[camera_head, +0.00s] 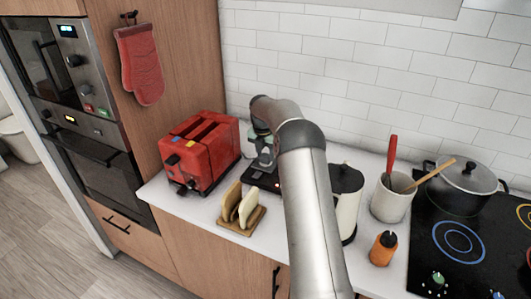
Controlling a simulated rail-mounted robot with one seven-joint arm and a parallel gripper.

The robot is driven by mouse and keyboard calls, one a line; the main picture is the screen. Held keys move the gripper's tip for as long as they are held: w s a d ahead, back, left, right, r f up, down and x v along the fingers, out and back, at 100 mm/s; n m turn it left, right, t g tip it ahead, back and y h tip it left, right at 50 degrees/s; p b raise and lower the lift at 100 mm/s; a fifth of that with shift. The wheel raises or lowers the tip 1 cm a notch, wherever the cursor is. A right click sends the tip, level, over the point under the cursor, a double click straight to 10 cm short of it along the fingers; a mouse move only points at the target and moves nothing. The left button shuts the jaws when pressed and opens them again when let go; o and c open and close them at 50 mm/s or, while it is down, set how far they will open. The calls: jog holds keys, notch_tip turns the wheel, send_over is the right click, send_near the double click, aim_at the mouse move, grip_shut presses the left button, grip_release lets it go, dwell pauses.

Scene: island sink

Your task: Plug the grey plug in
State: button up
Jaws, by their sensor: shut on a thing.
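My gripper (264,162) points down over the counter, between the red toaster and the white kettle. It is shut on a small grey thing, which looks like the grey plug; its outline blends with the fingers. Just below is a dark, flat block (257,180) with a small red light, perhaps a socket strip. My arm hides its right side. I cannot tell whether the plug touches the block, and no cord is clear.
The red toaster (200,153) stands close on the left, with a wooden toast rack (238,224) in front. A kettle (344,200), a utensil crock (391,198), an orange-and-black container (382,249) and a pot (463,187) on the hob stand right. The tiled wall (330,85) is behind.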

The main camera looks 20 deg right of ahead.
jog(key=shift+f, duration=0.25)
jog(key=o, duration=1)
jog(key=r, duration=0.5)
jog(key=s+a+r+b, duration=0.1)
jog(key=r, duration=0.5)
jog(key=a+r, duration=0.1)
jog(key=r, duration=0.5)
jog(key=shift+s+r+b, duration=0.15)
jog(key=shift+s+b, duration=0.2)
jog(key=shift+b, duration=0.05)
